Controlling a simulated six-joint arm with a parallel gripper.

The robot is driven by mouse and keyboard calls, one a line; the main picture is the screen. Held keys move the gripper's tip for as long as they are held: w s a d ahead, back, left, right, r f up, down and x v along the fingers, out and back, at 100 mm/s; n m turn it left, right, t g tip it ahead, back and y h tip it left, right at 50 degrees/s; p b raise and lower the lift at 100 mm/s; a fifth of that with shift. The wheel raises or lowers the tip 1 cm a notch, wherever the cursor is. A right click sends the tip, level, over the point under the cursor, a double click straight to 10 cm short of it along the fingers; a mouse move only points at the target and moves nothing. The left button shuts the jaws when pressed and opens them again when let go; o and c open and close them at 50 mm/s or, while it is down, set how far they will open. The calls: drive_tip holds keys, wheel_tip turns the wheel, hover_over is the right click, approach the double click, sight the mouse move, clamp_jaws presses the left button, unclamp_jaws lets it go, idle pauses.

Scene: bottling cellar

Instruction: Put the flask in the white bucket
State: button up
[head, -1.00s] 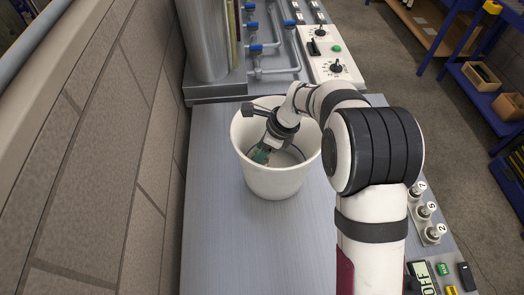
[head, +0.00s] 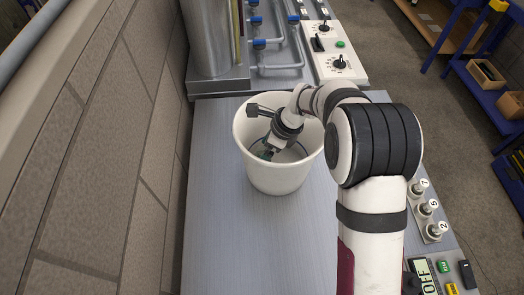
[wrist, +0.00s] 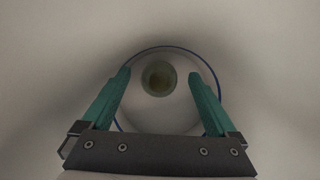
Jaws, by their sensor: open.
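The white bucket (head: 278,180) stands upright on the metal bench. My gripper (head: 268,152) reaches down inside it. In the wrist view, the green fingers of my gripper (wrist: 160,85) are open and spread apart. Between and beyond them a round, brownish-green glassy thing (wrist: 159,78), which looks like the flask seen from above, is near the bucket's floor. Clear gaps separate it from both fingers. A blue ring circles the bucket's floor around it. In the head view the flask is not clearly visible behind my gripper and the bucket wall.
The metal bench (head: 225,235) is clear in front of the bucket. A steel tank (head: 215,35) and pipes with blue valves stand behind. A white control panel (head: 338,62) is at the back right, numbered knobs (head: 427,208) at the right edge. A wall runs along the left.

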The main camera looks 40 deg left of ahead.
drive_tip(key=v, duration=1.1)
drive_tip(key=s+d+r+n+t, duration=0.15)
drive_tip(key=d+r, duration=0.25)
drive_tip(key=d, duration=0.4)
drive_tip(key=s+d+r+n+t, duration=0.1)
drive_tip(key=d+r+n+t, duration=0.2)
drive_tip(key=d+r, duration=0.35)
drive_tip(key=s+d+r+n+t, duration=0.1)
drive_tip(key=d+r+n+t, duration=0.15)
drive_tip(key=d, duration=0.65)
drive_tip(key=s+d+n+t+h, duration=0.2)
drive_tip(key=s+d+n, duration=0.1)
drive_tip(key=s+d, duration=0.4)
drive_tip(key=s+f+m+g, duration=0.1)
drive_tip(key=s+f+g, duration=0.5)
drive_tip(key=s+f, duration=0.1)
drive_tip(key=shift+s+d+f+m+g, duration=0.2)
drive_tip(key=shift+d+f+m+g, duration=0.1)
drive_tip(key=shift+d+f, duration=0.2)
